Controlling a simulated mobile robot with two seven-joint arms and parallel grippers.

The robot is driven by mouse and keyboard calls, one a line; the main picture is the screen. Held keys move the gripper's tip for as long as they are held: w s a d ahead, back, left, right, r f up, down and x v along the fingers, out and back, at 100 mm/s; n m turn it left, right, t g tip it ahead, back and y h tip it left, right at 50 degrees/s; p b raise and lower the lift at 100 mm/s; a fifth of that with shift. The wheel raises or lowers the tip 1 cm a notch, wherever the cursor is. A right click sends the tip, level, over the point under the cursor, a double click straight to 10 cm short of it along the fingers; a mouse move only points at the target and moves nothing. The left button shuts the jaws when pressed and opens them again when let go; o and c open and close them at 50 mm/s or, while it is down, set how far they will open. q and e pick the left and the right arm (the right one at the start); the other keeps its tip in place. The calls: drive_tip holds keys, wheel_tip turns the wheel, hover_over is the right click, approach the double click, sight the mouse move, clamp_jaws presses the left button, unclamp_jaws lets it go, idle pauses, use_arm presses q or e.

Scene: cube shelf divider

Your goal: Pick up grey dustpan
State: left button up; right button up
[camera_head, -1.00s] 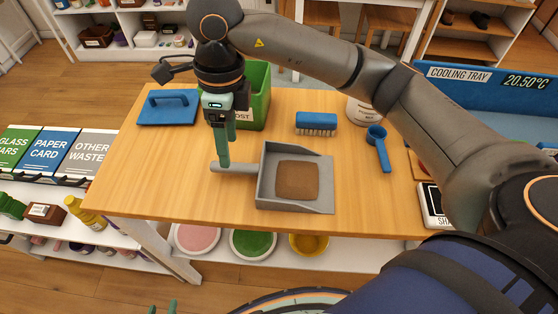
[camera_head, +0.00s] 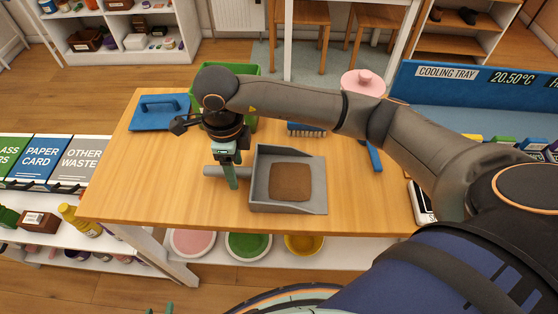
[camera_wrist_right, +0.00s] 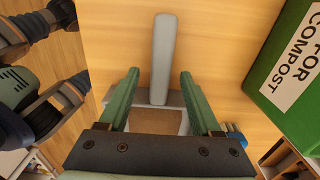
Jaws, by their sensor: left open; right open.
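The grey dustpan (camera_head: 318,180) lies on the wooden table with a brown patch (camera_head: 290,182) in its pan. Its handle (camera_head: 212,171) points left; in the right wrist view the handle (camera_wrist_right: 161,60) stands upright in the picture. My right gripper (camera_head: 233,184) points down at the handle from above. In the right wrist view its fingers (camera_wrist_right: 159,82) are open, one on each side of the handle, with gaps showing. The fingers hide part of the handle in the head view. Only the green fingertips of my left gripper (camera_head: 158,309) show at the bottom edge, apart and empty.
A green compost bin (camera_head: 252,70) stands behind my right gripper; its side also shows in the wrist view (camera_wrist_right: 292,62). A blue tool with a handle (camera_head: 160,113) lies at the back left. A blue brush (camera_head: 305,129) lies behind the pan. The table front left is clear.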

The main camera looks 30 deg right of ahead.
drive_tip(key=shift+f, duration=0.75)
drive_tip(key=shift+c, duration=0.3)
clamp_jaws()
drive_tip(key=shift+r, duration=0.1)
